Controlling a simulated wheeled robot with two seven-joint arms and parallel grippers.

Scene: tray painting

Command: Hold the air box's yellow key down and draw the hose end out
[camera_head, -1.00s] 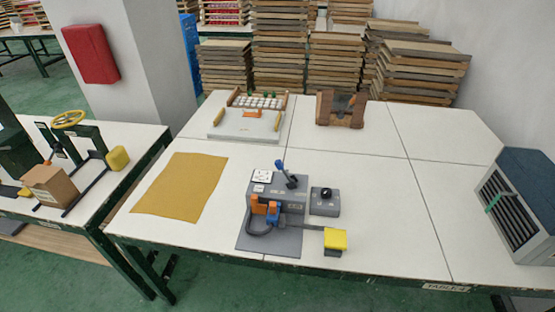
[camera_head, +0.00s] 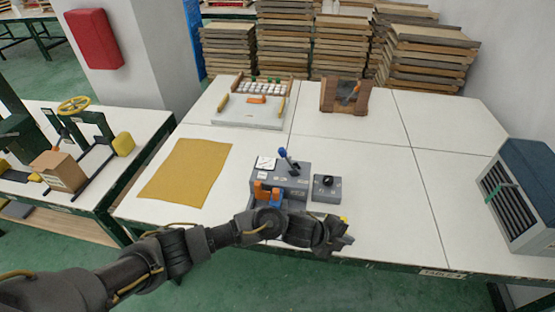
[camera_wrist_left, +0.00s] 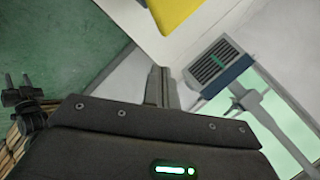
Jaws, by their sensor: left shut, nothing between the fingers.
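The grey air box (camera_head: 291,184) stands near the front edge of the table, with a blue-tipped lever on top and orange and blue fittings on its front. My left arm crosses in front of it, hiding the dark hose and most of the base plate. A small bit of the yellow key (camera_head: 344,219) shows behind my left gripper (camera_head: 347,241). In the left wrist view, the yellow key (camera_wrist_left: 174,12) is at the top, beyond the shut fingers (camera_wrist_left: 160,88). The fingers look apart from it and hold nothing. My right gripper is not seen.
A small grey box with a black knob (camera_head: 327,188) stands right of the air box. A mustard mat (camera_head: 187,170) lies to the left. A slatted grey unit (camera_head: 517,198) stands at the right. The table (camera_head: 395,205) between is clear.

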